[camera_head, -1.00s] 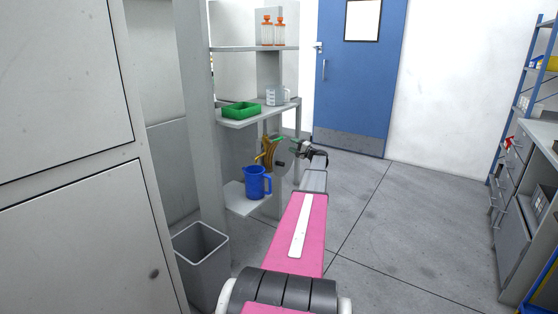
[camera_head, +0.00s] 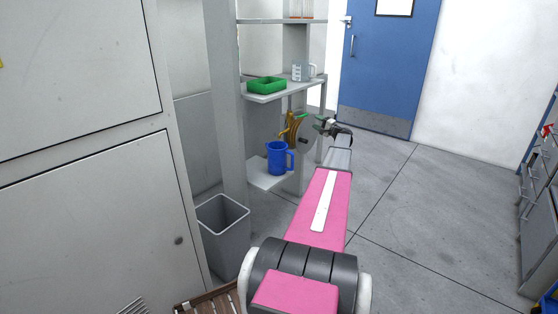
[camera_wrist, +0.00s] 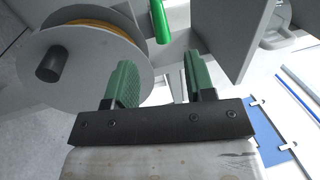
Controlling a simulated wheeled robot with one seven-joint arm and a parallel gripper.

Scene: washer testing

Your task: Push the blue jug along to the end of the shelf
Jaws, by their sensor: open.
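The blue jug (camera_head: 277,158) stands upright on the lowest visible shelf (camera_head: 262,180), its handle on the right side, in the head view. My gripper (camera_head: 326,121) is to the right of the jug and higher than it, in front of the shelf unit. In the wrist view its two green fingers (camera_wrist: 160,82) are apart with nothing between them. The jug does not show in the wrist view.
A yellow-and-grey reel (camera_head: 293,129) is just beyond the jug; it fills the wrist view's left (camera_wrist: 90,60). A green tray (camera_head: 266,85) and a clear measuring jug (camera_head: 303,72) stand on the shelf above. A grey bin (camera_head: 223,230) is on the floor in front.

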